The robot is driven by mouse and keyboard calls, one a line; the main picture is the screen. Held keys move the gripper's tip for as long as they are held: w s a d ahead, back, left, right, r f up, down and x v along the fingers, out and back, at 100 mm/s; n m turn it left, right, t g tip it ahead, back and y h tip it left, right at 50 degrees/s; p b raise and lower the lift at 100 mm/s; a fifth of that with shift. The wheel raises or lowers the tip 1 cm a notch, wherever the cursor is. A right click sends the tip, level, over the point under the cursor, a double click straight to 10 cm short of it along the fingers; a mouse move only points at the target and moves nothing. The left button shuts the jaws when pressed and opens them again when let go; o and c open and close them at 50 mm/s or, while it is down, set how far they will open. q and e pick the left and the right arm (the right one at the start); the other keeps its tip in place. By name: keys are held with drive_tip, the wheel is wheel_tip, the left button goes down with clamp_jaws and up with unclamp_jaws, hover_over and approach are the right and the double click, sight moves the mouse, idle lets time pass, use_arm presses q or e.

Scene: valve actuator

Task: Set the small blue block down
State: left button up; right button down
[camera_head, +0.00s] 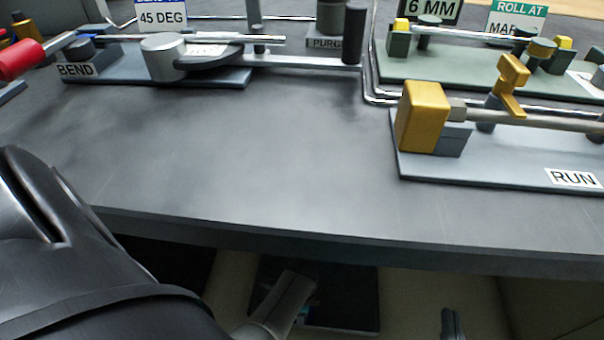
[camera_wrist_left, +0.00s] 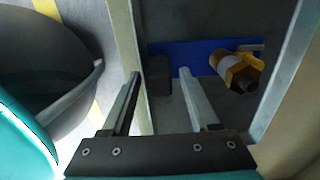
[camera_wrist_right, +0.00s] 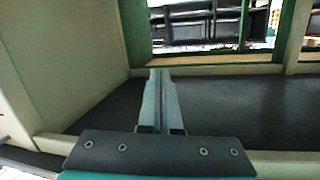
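In the left wrist view, a flat blue piece (camera_wrist_left: 206,57) lies on a dark surface beyond my left fingertips, with a brass valve fitting (camera_wrist_left: 240,72) at its right end. I cannot tell whether it is the small blue block; no other blue block is clear. My left gripper (camera_wrist_left: 160,74) is open with its fingers wide apart and nothing visibly clamped. One finger overlaps the blue piece in the picture; contact is unclear. My right gripper (camera_wrist_right: 160,72) is shut and empty. Its narrow tip shows at the bottom of the head view (camera_head: 451,323).
The grey bench (camera_head: 230,150) has a clear middle. A bending fixture (camera_head: 215,76) stands at the back left, a green fixture (camera_head: 470,75) at the back right, and a RUN board (camera_head: 480,165) with a yellow block at the right. A dark panel (camera_head: 350,300) lies below the bench's front edge.

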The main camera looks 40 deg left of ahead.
use_arm(q)
drive_tip(key=shift+r, duration=0.1)
drive_tip(key=shift+r+p, duration=0.3)
drive_tip(key=shift+r, duration=0.05)
drive_tip(key=shift+r+p, duration=0.3)
drive_tip(key=shift+r, duration=0.05)
drive_tip(key=shift+r+p, duration=0.6)
drive_tip(key=shift+r, duration=0.2)
drive_tip(key=shift+r+p, duration=0.45)
drive_tip(key=shift+r, duration=0.1)
drive_tip(key=shift+r+p, duration=0.6)
drive_tip(key=shift+r, duration=0.2)
wheel_tip(320, 180, up, 4)
drive_tip(key=p, duration=0.3)
drive_tip(key=shift+f, duration=0.15)
drive_tip(key=shift+r+p, duration=0.85)
drive_tip(key=shift+r, duration=0.55)
use_arm(e)
drive_tip(key=s+d+f+g+h, duration=0.5)
drive_tip(key=d+f+g, duration=0.3)
drive_tip(key=d+g, duration=0.2)
drive_tip(key=shift+s+d+f+g+h, duration=0.25)
drive_tip(key=shift+d+f+g+h, duration=0.05)
drive_tip(key=shift+g, duration=0.3)
